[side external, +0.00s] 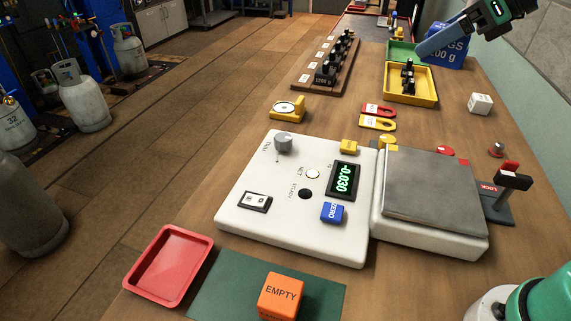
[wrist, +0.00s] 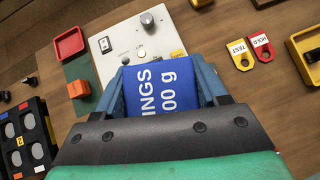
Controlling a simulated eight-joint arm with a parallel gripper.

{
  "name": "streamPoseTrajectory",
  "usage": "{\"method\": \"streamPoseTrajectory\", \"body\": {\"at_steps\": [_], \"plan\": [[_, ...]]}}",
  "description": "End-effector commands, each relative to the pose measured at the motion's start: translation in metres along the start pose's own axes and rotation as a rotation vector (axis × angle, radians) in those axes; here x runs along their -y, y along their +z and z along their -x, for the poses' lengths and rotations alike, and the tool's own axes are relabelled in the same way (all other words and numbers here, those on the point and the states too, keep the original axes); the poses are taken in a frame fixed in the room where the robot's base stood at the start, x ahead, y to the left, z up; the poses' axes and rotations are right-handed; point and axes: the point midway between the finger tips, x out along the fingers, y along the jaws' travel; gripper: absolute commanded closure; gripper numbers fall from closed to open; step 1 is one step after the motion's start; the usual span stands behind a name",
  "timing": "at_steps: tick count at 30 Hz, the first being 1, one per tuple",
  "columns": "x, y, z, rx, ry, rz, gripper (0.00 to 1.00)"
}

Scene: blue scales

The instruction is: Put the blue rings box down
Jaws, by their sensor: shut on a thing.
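The blue rings box (side external: 455,56), with white lettering, shows at the top right of the side external view, near the green tray. My gripper (side external: 436,40) reaches it from the upper right, one blue finger across its near face. In the wrist view the blue box (wrist: 160,92) sits between the two blue fingers of my gripper (wrist: 163,78), which is shut on it. The box's underside is hidden, so I cannot tell whether it touches the table.
The white scale (side external: 290,225) has a bare grey pan (side external: 432,195) and a lit display. A yellow tray (side external: 428,96) holds black weights. A white cube (side external: 480,103) stands right of it. A red tray (side external: 168,265) and orange EMPTY box (side external: 281,296) are at the front.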

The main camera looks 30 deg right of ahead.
Motion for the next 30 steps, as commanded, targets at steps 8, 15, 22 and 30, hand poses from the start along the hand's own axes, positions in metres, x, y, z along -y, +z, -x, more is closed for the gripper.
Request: {"method": "streamPoseTrajectory", "body": {"at_steps": [8, 15, 22, 30], "plan": [[0.002, 0.051, -0.047, -0.001, -0.144, -0.139, 1.00], [0.006, 0.040, -0.029, -0.020, -0.169, -0.173, 1.00], [-0.003, -0.007, 0.024, -0.026, -0.133, -0.146, 1.00], [-0.018, -0.032, 0.042, 0.001, -0.107, -0.108, 1.00]]}}
